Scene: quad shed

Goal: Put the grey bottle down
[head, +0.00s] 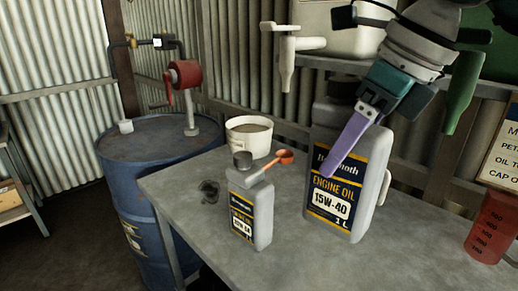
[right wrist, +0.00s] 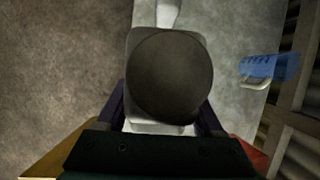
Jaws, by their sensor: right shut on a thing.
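The large grey bottle (head: 378,180) has a dark blue and yellow "Engine Oil 15W-40" label and is upright at the table (head: 190,182). My right gripper (head: 340,155) is shut on it, with a purple finger across its front. In the right wrist view its round dark cap (right wrist: 169,76) is between the two purple fingers. I cannot tell whether its base touches the tabletop. A smaller grey oil bottle (head: 262,228) with a similar label stands to its left. My left gripper is not in view.
A blue drum (head: 130,195) stands left of the table. The front tabletop is clear.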

